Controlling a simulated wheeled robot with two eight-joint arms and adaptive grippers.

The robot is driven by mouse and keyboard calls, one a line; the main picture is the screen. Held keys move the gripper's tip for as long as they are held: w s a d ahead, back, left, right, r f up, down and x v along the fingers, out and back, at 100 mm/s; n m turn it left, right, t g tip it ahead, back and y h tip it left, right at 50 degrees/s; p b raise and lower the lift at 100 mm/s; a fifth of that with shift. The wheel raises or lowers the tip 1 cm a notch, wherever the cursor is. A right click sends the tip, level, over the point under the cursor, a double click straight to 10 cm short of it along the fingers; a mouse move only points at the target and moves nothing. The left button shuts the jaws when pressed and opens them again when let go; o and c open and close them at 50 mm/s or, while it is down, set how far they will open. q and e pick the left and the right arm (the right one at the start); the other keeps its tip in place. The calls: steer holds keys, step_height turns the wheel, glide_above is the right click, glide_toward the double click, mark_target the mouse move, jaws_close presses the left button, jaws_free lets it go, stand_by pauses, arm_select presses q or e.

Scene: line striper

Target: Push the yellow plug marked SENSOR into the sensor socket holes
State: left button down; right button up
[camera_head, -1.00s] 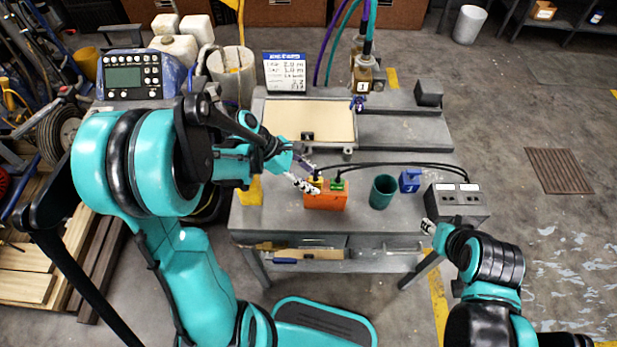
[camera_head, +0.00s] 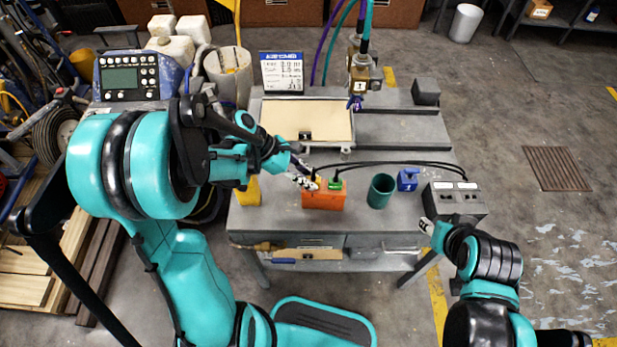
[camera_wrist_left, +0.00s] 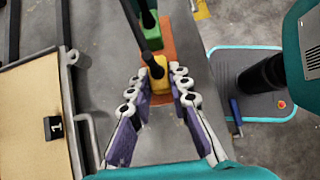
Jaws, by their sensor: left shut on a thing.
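The yellow plug (camera_wrist_left: 155,68) stands at the top of the orange block (camera_head: 324,197), with a black cable rising from it. It also shows small in the head view (camera_head: 315,179), partly behind my fingers. My left gripper (camera_head: 306,182) is shut on the yellow plug; in the left wrist view its fingertips (camera_wrist_left: 158,74) lie on either side of it. The plug's SENSOR marking and the socket holes are hidden, and I cannot tell how deep the plug sits. A green plug (camera_head: 335,183) stands beside it on the block. My right gripper (camera_head: 426,226) is near the table's right front edge.
Black cables arch right to a grey box (camera_head: 458,203). A teal cup (camera_head: 381,191) and a blue block (camera_head: 407,180) stand between. A framed tan panel (camera_head: 305,119) lies behind. A yellow object (camera_head: 248,191) stands at the left edge. The table front is clear.

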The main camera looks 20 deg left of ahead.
arm_select(q)
steer(key=shift+r+p, duration=0.5)
steer(key=shift+r, duration=0.2)
steer(key=shift+r+p, duration=1.3)
steer(key=shift+r, duration=0.45)
